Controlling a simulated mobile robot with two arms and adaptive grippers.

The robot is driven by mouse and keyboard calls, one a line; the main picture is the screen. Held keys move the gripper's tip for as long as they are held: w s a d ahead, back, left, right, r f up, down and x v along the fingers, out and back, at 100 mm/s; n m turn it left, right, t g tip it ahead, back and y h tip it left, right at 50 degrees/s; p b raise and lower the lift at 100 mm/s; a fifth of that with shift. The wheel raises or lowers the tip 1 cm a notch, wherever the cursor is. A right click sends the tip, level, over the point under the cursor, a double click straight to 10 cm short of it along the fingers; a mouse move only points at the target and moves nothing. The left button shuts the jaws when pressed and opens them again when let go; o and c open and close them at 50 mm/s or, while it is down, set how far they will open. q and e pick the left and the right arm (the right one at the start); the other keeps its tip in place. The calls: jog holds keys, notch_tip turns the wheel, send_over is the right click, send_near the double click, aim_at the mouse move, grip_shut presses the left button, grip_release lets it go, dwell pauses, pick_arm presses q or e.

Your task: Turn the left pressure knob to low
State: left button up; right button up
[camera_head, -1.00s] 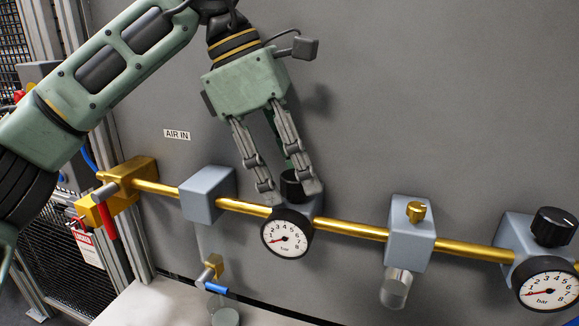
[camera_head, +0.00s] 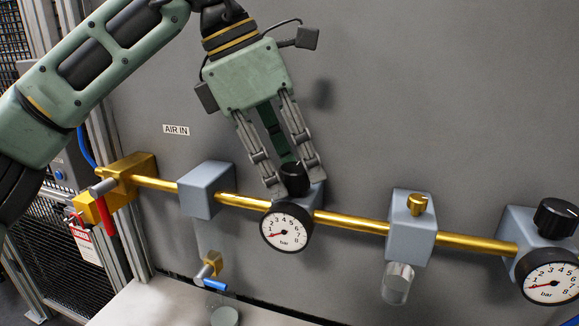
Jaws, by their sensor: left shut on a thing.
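The left pressure knob (camera_head: 295,180) is a black ribbed knob on top of a regulator block on the brass pipe. Its round white gauge (camera_head: 287,227), marked in bar, hangs in front, with the red needle near the low end of the scale. My left gripper (camera_head: 296,188) points down from above and is shut on the knob, one finger on each side. The fingertips hide part of the knob and its block. A second black knob (camera_head: 555,219) with a like gauge (camera_head: 549,283) sits at the far right. My right gripper is not in view.
The brass pipe (camera_head: 350,223) runs along the grey wall through a grey block (camera_head: 207,190) and a block with a brass knob (camera_head: 411,230). A red-handled valve (camera_head: 106,215) is at left. A blue-handled tap (camera_head: 215,286) hangs below.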

pick_arm(q)
jog(key=shift+w+r, duration=0.15)
jog(key=shift+r, duration=0.05)
jog(key=o, duration=0.7)
jog(key=shift+o, duration=1.4)
jog(key=shift+w+f, duration=0.2)
jog(key=shift+s, duration=0.1)
jog(key=shift+a+r, duration=0.1)
jog(key=shift+r, duration=0.1)
jog(key=v, duration=1.1)
jog(key=shift+a+r, duration=0.2)
jog(key=shift+r, duration=0.1)
